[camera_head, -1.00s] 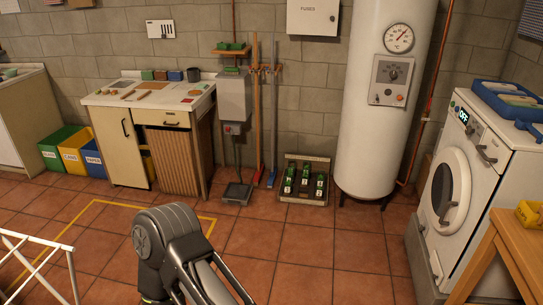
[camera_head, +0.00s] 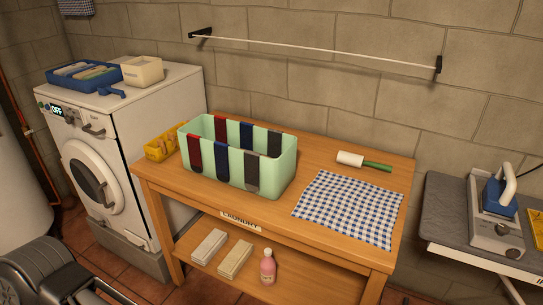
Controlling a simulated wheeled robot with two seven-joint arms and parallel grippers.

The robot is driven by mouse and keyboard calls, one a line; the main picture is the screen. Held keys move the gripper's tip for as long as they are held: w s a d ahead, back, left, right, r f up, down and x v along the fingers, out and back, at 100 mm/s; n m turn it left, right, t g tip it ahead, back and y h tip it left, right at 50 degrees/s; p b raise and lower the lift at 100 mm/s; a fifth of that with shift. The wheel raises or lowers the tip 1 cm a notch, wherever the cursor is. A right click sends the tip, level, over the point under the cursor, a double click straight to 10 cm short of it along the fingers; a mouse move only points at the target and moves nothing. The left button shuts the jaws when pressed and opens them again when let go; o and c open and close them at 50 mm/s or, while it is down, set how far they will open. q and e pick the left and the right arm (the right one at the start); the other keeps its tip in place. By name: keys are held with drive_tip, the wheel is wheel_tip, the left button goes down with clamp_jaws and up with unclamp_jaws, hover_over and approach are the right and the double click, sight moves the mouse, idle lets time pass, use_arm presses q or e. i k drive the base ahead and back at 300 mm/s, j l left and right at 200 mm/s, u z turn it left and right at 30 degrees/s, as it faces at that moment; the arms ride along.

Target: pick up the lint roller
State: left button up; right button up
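The lint roller (camera_head: 351,159) lies on the wooden table (camera_head: 320,160) near its back right. It has a white roll on the left and a green handle pointing right. It lies just behind a blue and white checked cloth (camera_head: 349,207). A dark part of my arm shows at the lower left, far from the lint roller. Neither gripper's fingertips are in view.
A mint green bin (camera_head: 227,178) with coloured straps stands on the table left of the cloth. A yellow container (camera_head: 165,142) is at the table's left end. A washing machine (camera_head: 145,130) stands left. An ironing board with an iron (camera_head: 500,197) stands right.

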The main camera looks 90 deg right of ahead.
sight(354, 161)
drive_tip(key=z, duration=4.5)
drive_tip(key=k+j+z, duration=0.15)
drive_tip(key=z, duration=0.15)
drive_tip(key=k+j+z, duration=0.15)
drive_tip(key=j+z, duration=0.15)
drive_tip(key=j, duration=0.05)
